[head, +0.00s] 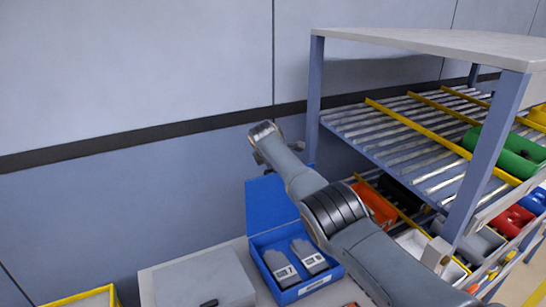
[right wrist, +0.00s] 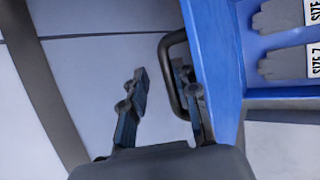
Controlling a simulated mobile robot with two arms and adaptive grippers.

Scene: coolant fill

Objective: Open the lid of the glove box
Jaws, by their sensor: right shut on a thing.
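The glove box (head: 318,286) is a blue box with grey gloves (head: 290,258) inside. Its blue lid (head: 262,205) stands raised, about upright, at the box's back; it also shows edge-on in the right wrist view (right wrist: 215,60). A dark loop handle (right wrist: 166,52) sits on the lid's outer face. My right gripper (right wrist: 160,75) is at this handle, with a finger on either side of the bar, and is shut on it. My left gripper is in neither view.
A grey case (head: 205,280) with a dark handle stands left of the glove box on a light table. A yellow-edged bin (head: 85,298) is at the bottom left. A roller rack (head: 450,130) with coloured bins stands at the right. A wall (head: 130,200) rises behind.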

